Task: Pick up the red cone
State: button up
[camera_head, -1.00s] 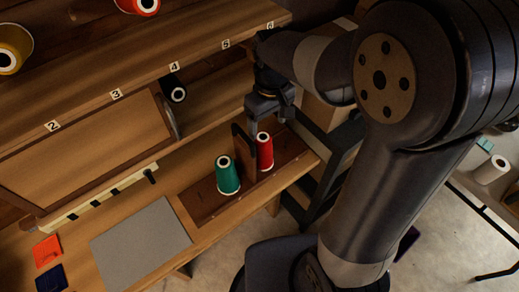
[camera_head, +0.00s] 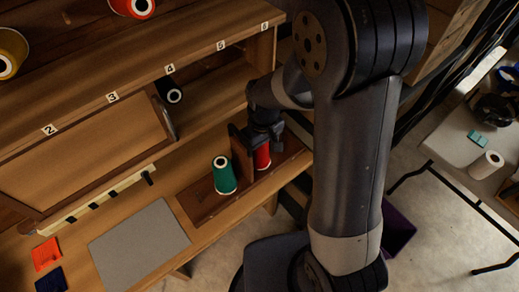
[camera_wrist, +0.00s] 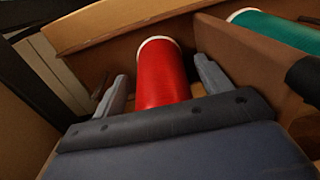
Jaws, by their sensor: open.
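The red cone (camera_head: 263,156) stands on a brown wooden tray (camera_head: 208,204) on the workbench, just right of an upright wooden divider (camera_head: 240,150). In the wrist view the red cone (camera_wrist: 161,75) lies between the two fingers of my gripper (camera_wrist: 160,92). The fingers are open, one on each side of it, with gaps showing. In the head view my gripper (camera_head: 264,132) is over the cone and hides its top. A green cone (camera_head: 223,176) stands left of the divider; it also shows at the upper right of the wrist view (camera_wrist: 275,30).
The wooden divider (camera_wrist: 235,65) is close beside one finger. A shelf with numbered labels (camera_head: 169,69) overhangs the bench behind. A black cone (camera_head: 174,94) sits on the shelf below. A grey mat (camera_head: 140,243) lies clear at the left.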

jog(key=shift+c, duration=0.4)
jog(key=c, duration=1.1)
jog(key=shift+c, duration=0.2)
